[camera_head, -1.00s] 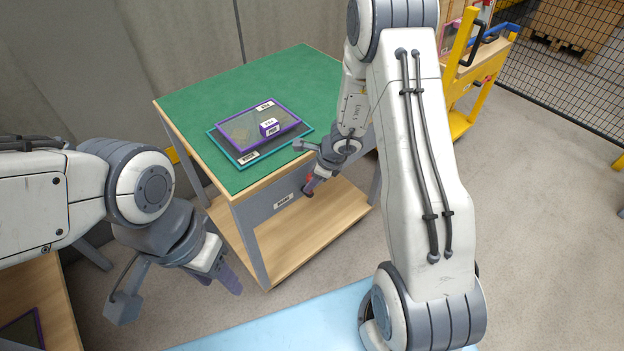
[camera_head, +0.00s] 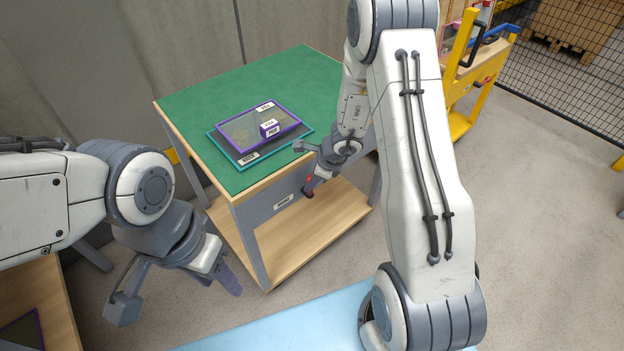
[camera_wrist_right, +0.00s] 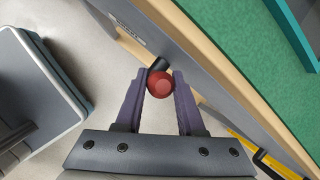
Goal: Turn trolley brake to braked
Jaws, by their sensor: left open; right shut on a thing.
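The trolley brake is a lever with a red round knob (camera_wrist_right: 160,85) on a dark stem, at the side of the green-topped trolley (camera_head: 190,102). In the right wrist view the knob sits between the two purple fingers of my right gripper (camera_wrist_right: 159,84), which is shut on it. In the head view my right gripper (camera_head: 309,189) is at the trolley's side panel, and only a little red shows there. My left gripper (camera_head: 222,281) is open and empty, in front of the trolley at lower left, well away from it.
A teal tray (camera_head: 222,151) with a purple-rimmed tray (camera_head: 230,140) and a small purple box (camera_head: 269,129) lies on the trolley top. A light blue surface (camera_head: 290,325) is at the bottom. A yellow-framed cart (camera_head: 463,90) stands at the back right. The floor at right is clear.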

